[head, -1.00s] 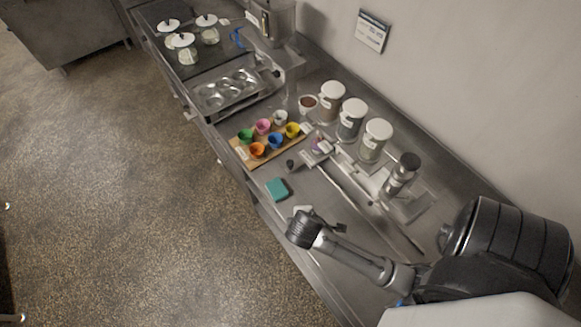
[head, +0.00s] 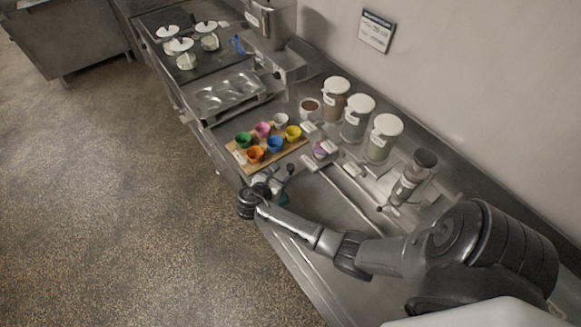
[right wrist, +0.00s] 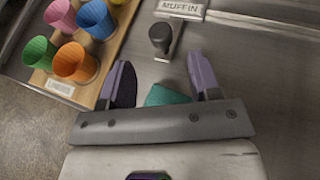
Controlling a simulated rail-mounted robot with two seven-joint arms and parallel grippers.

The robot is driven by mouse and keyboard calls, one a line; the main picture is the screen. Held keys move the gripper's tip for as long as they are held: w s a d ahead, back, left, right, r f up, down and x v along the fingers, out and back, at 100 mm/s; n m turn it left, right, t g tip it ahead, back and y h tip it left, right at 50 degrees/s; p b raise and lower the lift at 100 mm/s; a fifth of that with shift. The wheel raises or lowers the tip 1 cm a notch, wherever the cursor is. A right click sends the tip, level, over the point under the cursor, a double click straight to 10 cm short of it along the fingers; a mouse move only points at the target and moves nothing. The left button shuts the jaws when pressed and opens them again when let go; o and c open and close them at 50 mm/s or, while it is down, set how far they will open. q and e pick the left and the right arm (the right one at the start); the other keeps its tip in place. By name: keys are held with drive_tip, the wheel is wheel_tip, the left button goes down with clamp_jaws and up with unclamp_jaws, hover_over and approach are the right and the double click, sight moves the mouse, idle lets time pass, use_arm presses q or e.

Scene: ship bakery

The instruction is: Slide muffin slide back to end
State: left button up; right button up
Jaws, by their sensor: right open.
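The muffin slide shows as a dark knob (right wrist: 161,35) on a short metal strip, with a white MUFFIN label (right wrist: 182,8) beside it in the right wrist view. In the head view the label plate (head: 309,160) lies on the steel counter, just right of the coloured cups. My right gripper (head: 276,182) is low over the counter's front edge. In the right wrist view its two fingers (right wrist: 162,72) are open and empty. The knob lies ahead of them, roughly in line with the gap, apart from both fingertips. My left gripper is not in view.
A wooden board (head: 240,158) with several coloured cups sits close left of my gripper. A teal block (right wrist: 167,95) lies under the gripper. Lidded jars (head: 357,118) stand along the wall. A muffin tin (head: 228,92) is farther back. Long metal rails (head: 340,190) cross the counter.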

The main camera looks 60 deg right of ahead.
sight(290, 167)
drive_tip(key=x, duration=0.8)
drive_tip(key=shift+d+f, duration=0.15)
drive_tip(key=shift+d, duration=0.05)
clamp_jaws()
idle(0.4)
